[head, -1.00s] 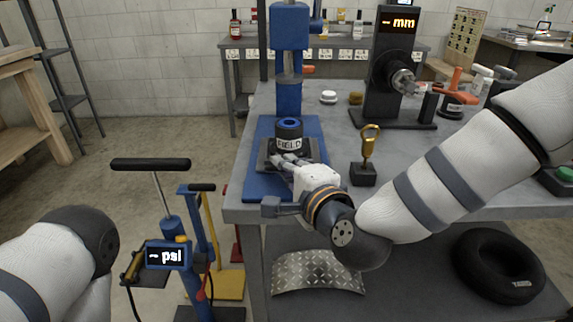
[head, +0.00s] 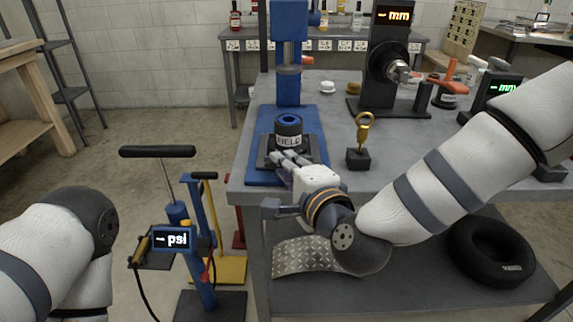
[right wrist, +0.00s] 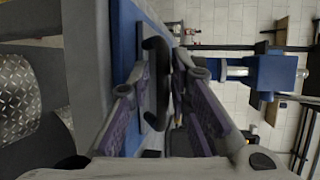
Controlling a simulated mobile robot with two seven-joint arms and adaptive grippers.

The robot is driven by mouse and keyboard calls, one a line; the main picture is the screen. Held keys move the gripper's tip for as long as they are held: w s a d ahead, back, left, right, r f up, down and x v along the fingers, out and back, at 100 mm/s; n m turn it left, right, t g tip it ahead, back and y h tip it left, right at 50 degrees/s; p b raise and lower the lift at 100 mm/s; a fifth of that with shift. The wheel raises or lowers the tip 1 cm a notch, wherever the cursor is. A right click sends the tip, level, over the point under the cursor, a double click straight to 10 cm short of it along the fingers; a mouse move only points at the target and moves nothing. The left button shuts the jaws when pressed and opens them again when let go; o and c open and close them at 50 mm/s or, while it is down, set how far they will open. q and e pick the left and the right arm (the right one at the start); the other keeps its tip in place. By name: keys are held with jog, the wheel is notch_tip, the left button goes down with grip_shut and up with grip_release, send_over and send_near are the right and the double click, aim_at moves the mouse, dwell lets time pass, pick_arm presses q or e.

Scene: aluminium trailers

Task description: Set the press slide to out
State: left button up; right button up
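The blue press (head: 290,40) stands at the table's left end on a blue base plate (head: 262,120). Its dark slide (head: 270,152) lies on that plate and carries a black cylinder with a white label (head: 288,133), below the raised ram. My right gripper (head: 285,158) is at the slide's front edge. In the right wrist view the open right gripper (right wrist: 163,68) has its fingers on either side of a dark handle (right wrist: 155,85). A gap seems to remain beside the handle; contact is unclear. My left gripper is out of view.
A gold ring-topped tool on a black block (head: 358,158) stands right of the press. A black gauge stand (head: 390,70) is behind it. A blue pump with a psi display (head: 178,240) stands on the floor at left. The lower shelf holds a patterned metal sheet (head: 310,256) and a black ring (head: 492,255).

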jog(key=v, duration=0.7)
jog(key=shift+s, duration=0.25)
jog(key=shift+d, duration=0.1)
jog(key=s+d+f+n+g+h+p, duration=0.1)
jog(key=s+d+f+n+g, duration=0.3)
jog(key=s+f, duration=0.55)
jog(key=s+d+f+n+g+h, duration=0.1)
jog(key=s+d+f+n+g, duration=0.45)
jog(key=f, duration=0.75)
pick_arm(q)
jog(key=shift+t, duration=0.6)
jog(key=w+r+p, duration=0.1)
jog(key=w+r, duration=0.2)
pick_arm(e)
jog(key=s+d+f+n+g+h, duration=0.2)
jog(key=s+d, duration=0.3)
jog(key=s, duration=0.7)
jog(key=s+d+f+n+g+h, duration=0.2)
jog(key=s+d+g, duration=0.3)
jog(key=s, duration=0.7)
jog(key=shift+s+f, duration=0.25)
jog(key=shift+f, duration=0.55)
